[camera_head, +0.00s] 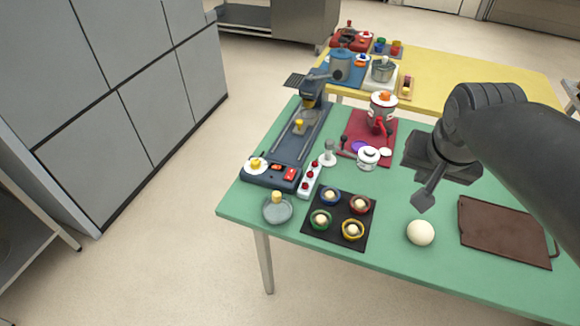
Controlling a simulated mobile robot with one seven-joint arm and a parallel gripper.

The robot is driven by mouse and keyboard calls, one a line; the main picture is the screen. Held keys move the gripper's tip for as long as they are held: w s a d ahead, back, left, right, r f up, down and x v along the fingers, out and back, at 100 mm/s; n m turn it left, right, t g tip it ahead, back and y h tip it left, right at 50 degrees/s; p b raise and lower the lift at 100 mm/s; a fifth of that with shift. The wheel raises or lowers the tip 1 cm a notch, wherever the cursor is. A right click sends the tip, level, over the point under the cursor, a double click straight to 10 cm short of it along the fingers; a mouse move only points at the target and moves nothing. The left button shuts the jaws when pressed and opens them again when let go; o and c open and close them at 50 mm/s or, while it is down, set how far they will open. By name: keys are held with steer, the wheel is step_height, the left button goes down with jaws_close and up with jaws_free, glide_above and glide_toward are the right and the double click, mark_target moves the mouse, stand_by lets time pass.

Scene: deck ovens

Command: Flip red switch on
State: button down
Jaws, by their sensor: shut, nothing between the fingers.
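The dark blue device (262,180) stands at the left edge of the green table. Its front panel carries a yellow knob on a white disc (256,165) and small red parts, including a red switch (290,174) at the right; whether it is on or off is too small to tell. A white strip with several red buttons (310,180) lies beside it. My gripper (422,203) is shut and empty, pointing down above the right part of the table, well to the right of the panel and apart from it.
A black mat with several colored rings (340,217), a grey dish (278,210) and a pale ball (420,232) lie along the near edge. A brown board (505,232) is at right. A red mat (372,152) with a canister and white pot lies behind. A yellow table (470,85) stands farther back.

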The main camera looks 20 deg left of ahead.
mark_target(292, 171)
steer(key=w+a+f, duration=0.3)
steer(key=a, duration=0.7)
steer(key=w+a+f, duration=0.2)
steer(key=a+f, duration=0.2)
steer(key=a, duration=0.6)
steer(key=w+a+f, duration=0.3)
steer(key=a, duration=0.7)
steer(key=shift+w+a+f, duration=0.3)
steer(key=shift+w+a, duration=0.05)
steer(key=shift+a, duration=0.05)
steer(key=shift+f, duration=0.1)
steer(key=x, duration=1.3)
steer(key=shift+s+d+f, duration=0.1)
steer(key=shift+d+f, duration=0.15)
steer(key=shift+f, duration=0.2)
steer(key=shift+g, duration=0.3)
